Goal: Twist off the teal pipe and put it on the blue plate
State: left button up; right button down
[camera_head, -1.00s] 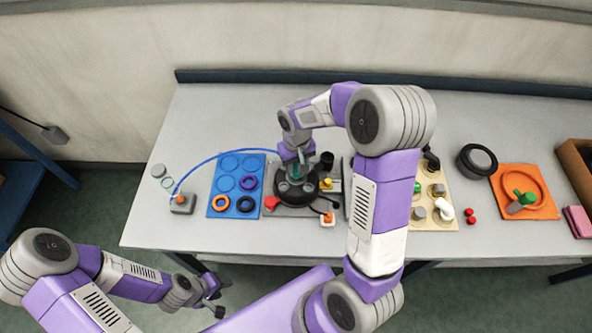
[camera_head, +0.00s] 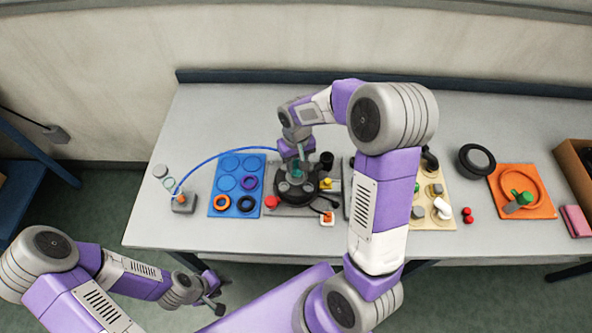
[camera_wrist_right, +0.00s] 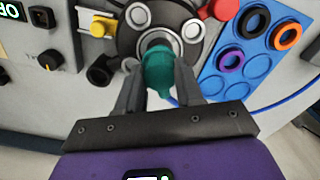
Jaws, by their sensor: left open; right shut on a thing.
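The teal pipe (camera_wrist_right: 158,68) stands at the middle of a dark round fixture in the right wrist view, between the fingers of my right gripper (camera_wrist_right: 160,85). My right gripper is shut on it. In the head view the teal pipe (camera_head: 297,170) is a small patch under my right gripper (camera_head: 297,163), over the black round fixture (camera_head: 290,192). Whether the pipe still touches its seat is hard to tell. The blue plate (camera_head: 223,202) lies just left of the fixture, holding purple, orange and black rings. My left gripper (camera_head: 215,296) is open and empty, off the table's front edge.
A blue hose (camera_head: 222,155) arches over the blue plate to a grey box (camera_head: 184,203). A red knob (camera_head: 271,202) and yellow part (camera_head: 327,184) flank the fixture. A beige board (camera_head: 436,205) and an orange tray (camera_head: 541,207) stand to the right.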

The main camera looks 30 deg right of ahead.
aim_at(296, 164)
jog(key=shift+r, duration=0.1)
jog(key=shift+r+p, duration=1.9)
jog(key=shift+r, duration=0.5)
jog(key=shift+f, duration=0.1)
